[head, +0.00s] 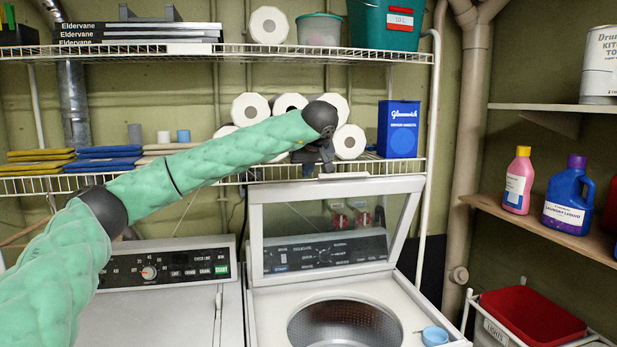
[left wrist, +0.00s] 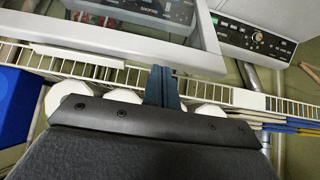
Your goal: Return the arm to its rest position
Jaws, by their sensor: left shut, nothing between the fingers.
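My left arm (head: 214,155), in a quilted green cover, reaches up from the lower left across the picture in the head view. Its dark left gripper (head: 316,160) is in front of the lower wire shelf, near the white paper rolls (head: 350,142). In the left wrist view the two fingers (left wrist: 162,86) are together and hold nothing. That view looks upside down, with the wire shelf (left wrist: 240,98) behind the fingers. My right gripper is in neither view.
The open-lidded washer (head: 400,300) stands below the gripper, a small blue cup (head: 434,336) on its edge. A blue box (head: 398,128) stands right of the rolls. Detergent bottles (head: 570,195) line the right shelf, above a red basket (head: 530,318).

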